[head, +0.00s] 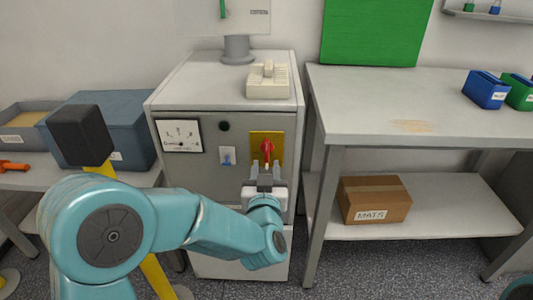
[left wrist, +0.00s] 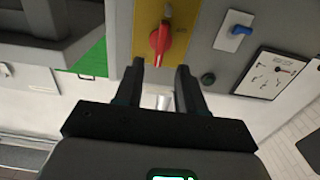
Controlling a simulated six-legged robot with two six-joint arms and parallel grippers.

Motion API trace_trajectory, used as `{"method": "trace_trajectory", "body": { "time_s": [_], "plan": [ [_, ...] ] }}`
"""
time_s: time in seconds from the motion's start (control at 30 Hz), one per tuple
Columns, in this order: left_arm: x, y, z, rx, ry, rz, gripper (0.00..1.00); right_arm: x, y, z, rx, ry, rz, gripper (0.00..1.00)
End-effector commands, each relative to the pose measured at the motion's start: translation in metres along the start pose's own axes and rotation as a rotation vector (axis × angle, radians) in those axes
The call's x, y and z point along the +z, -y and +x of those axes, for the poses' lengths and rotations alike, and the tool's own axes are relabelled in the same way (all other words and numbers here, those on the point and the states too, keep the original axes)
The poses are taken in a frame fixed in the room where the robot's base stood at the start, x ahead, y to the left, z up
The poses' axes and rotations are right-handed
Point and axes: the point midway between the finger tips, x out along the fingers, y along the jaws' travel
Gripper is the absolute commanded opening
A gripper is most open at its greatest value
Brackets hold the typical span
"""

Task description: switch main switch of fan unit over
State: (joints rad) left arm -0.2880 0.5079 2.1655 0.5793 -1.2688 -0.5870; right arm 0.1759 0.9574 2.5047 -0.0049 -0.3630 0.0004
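The fan unit is a grey cabinet (head: 215,115) in the middle of the head view. Its main switch is a red rotary handle (head: 266,149) on a yellow plate (head: 259,136) on the cabinet front. In the left wrist view, the red handle (left wrist: 160,40) is at the top, on the yellow plate (left wrist: 178,12). My left gripper (head: 265,178) is just in front of and below the handle. In the left wrist view, the fingers (left wrist: 160,70) are apart with nothing between them, and their tips point at the handle. My right gripper is not in view.
The cabinet front also has a gauge (head: 180,136), a blue switch (head: 228,156) and a dark knob (head: 224,126). A workbench (head: 400,110) stands right of the cabinet, with a MATS carton (head: 374,200) on its lower shelf. A blue-grey bin (head: 130,150) stands to the left.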

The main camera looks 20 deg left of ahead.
Motion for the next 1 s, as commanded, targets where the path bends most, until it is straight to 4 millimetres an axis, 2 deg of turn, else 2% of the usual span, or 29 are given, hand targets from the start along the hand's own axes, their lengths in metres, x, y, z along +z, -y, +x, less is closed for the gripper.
{"method": "trace_trajectory", "body": {
  "time_s": [0.1, 0.3, 0.47, 0.7, 0.73, 0.83, 0.87, 1.0],
  "plan": [
    [0.001, 0.001, 0.029, -0.002, 0.000, 0.001, 0.39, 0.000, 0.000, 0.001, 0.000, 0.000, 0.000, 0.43],
    [0.000, 0.001, 0.060, -0.001, -0.001, 0.000, 0.39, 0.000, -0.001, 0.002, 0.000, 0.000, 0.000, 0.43],
    [0.001, 0.000, 0.069, 0.001, 0.000, 0.002, 0.39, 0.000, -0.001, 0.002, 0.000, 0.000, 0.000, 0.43],
    [0.000, 0.000, 0.070, 0.001, 0.000, 0.001, 0.39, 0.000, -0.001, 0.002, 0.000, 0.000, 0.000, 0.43],
    [0.000, 0.000, 0.070, 0.001, 0.000, 0.001, 0.36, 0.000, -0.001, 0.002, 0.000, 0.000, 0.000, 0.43],
    [0.000, 0.000, 0.070, 0.001, 0.000, 0.001, 0.04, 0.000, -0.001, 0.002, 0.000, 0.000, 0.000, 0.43],
    [0.000, 0.000, 0.070, 0.001, 0.000, 0.001, 0.00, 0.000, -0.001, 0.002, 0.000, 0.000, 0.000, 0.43],
    [0.000, 0.000, 0.070, 0.001, 0.000, 0.001, 0.00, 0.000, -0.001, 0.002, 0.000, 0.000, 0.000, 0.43]
  ]
}}
